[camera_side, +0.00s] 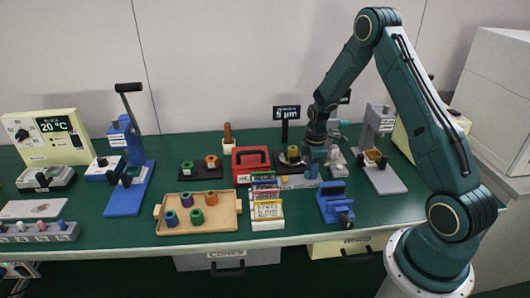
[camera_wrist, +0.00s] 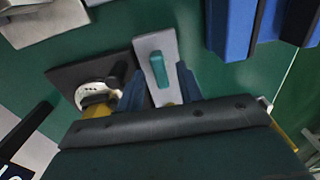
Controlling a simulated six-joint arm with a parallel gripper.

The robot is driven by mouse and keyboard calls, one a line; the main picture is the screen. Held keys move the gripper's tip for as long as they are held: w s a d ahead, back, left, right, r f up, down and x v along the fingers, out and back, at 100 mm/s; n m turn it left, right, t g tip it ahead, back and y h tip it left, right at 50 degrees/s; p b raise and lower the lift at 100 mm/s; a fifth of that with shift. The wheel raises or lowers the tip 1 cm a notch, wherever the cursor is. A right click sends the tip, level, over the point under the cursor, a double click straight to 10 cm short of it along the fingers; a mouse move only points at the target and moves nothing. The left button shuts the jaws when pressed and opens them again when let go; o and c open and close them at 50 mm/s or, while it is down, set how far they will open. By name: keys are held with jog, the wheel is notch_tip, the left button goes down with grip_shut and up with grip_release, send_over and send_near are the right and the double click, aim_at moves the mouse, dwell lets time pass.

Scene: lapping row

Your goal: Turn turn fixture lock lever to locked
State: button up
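The turn fixture is a grey plate (camera_wrist: 148,45) with a teal lever (camera_wrist: 159,70) on it, beside a dark base (camera_wrist: 75,75) carrying a pale round part. In the side view the grey plate (camera_side: 297,183) lies in front of the dark base, and my gripper hides the lever. My gripper (camera_wrist: 160,88) points down at the fixture, its two blue fingers apart, one on each side of the lever's near end. It also shows in the side view (camera_side: 313,170). I cannot tell whether the fingers touch the lever. No lock marking is readable.
A blue vise (camera_side: 335,202) stands at front right of the fixture, a card rack (camera_side: 267,224) at front left. A red case (camera_side: 250,164) is to the left, a grey stand (camera_side: 384,178) to the right. A black sign on a post (camera_side: 286,113) rises behind.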

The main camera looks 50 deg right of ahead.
jog(key=shift+f, duration=0.4)
grip_shut()
